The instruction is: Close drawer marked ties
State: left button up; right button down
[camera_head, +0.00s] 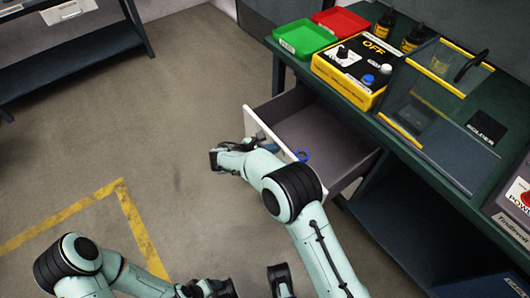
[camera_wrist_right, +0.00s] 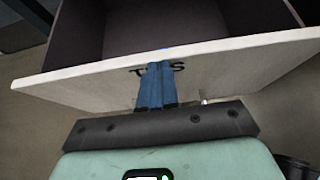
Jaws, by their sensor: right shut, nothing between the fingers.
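The drawer (camera_head: 345,149) under the workbench is pulled out, with its grey inside showing. Its pale front panel (camera_wrist_right: 90,82) shows dark letters, a T and an S, with the middle hidden behind my fingers. My right gripper (camera_wrist_right: 160,68) is shut and empty, its blue fingers pointing at the panel over the letters. In the head view the right gripper (camera_head: 262,138) is at the outer face of the front panel. I cannot tell whether the fingertips touch it. My left arm is at the bottom left, its fingers not visible.
On the green workbench are a green tray (camera_head: 305,38), a red tray (camera_head: 341,22), a yellow control box (camera_head: 350,73) and a clear-sided case (camera_head: 430,90). Floor left of the drawer is clear.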

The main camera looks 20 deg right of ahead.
jog(key=shift+d, duration=0.1)
dwell(0.3)
pick_arm(q)
jog(key=shift+w+a+f+t+b, duration=0.15)
jog(key=shift+w+a+f, duration=0.1)
jog(key=shift+w, duration=0.3)
jog(key=shift+w+a+f+t+b, duration=0.1)
jog(key=shift+w+a+f+b, duration=0.1)
jog(key=shift+w, duration=0.35)
jog(key=shift+w+a+f+t+b, duration=0.15)
jog(key=shift+w+a, duration=0.1)
jog(key=shift+w, duration=0.3)
pick_arm(e)
jog(key=w+d, duration=0.4)
jog(key=d, duration=0.7)
jog(key=w+d, duration=0.4)
jog(key=d, duration=0.7)
pick_arm(q)
jog(key=shift+s, duration=0.1)
